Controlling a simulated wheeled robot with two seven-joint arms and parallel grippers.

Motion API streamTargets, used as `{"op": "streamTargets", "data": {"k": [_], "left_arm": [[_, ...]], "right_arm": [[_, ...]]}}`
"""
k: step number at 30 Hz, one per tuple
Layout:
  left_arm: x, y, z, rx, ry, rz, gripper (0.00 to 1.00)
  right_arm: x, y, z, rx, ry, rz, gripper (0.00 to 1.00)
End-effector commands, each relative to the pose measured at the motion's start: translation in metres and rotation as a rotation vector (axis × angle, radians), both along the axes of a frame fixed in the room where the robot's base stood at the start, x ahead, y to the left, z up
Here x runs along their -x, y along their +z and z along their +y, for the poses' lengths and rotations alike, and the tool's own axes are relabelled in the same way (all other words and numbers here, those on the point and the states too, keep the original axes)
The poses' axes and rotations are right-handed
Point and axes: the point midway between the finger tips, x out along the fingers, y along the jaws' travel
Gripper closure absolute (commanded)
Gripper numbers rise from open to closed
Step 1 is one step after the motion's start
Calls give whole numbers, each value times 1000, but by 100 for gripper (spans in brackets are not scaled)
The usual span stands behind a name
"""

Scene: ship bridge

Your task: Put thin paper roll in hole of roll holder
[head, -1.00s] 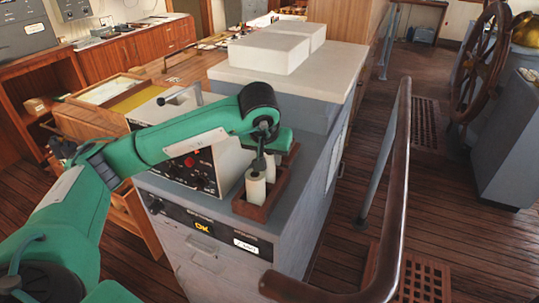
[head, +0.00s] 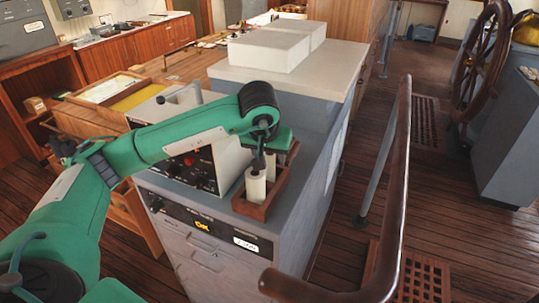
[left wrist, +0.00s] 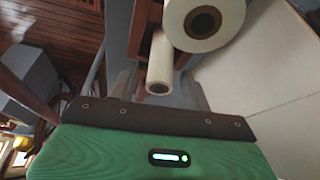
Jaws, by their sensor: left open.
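A brown wooden roll holder (head: 282,186) stands on the grey cabinet top. A white paper roll (head: 256,188) stands upright at its front end. My left gripper (head: 259,163) points down just above this roll and partly hides what is behind it. In the left wrist view, the thin paper roll (left wrist: 160,63) shows between the two open fingers of my left gripper (left wrist: 160,84), with a gap on each side. A thicker white roll (left wrist: 208,24) with a dark core is close beside it, to the upper right. Part of the wooden holder (left wrist: 136,36) shows behind. My right gripper is out of view.
A grey instrument box (head: 210,165) with a red knob stands left of the holder. A raised pale counter (head: 290,80) carries white boxes behind it. A brown handrail (head: 397,195) runs along the right of the cabinet.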

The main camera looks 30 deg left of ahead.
Motion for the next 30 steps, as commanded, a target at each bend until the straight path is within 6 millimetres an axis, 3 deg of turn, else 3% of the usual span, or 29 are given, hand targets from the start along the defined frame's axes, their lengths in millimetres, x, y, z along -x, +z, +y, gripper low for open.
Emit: {"op": "streamTargets", "data": {"k": [5,15,21,30], "left_arm": [[12,32,-3,1,-1,-9,52],[36,92,-8,1,-1,-6,52],[42,106,-9,0,0,-4,52],[43,108,-9,0,0,-3,52]], "right_arm": [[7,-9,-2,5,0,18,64],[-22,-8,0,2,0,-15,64],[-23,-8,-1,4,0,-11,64],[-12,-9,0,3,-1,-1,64]]}}
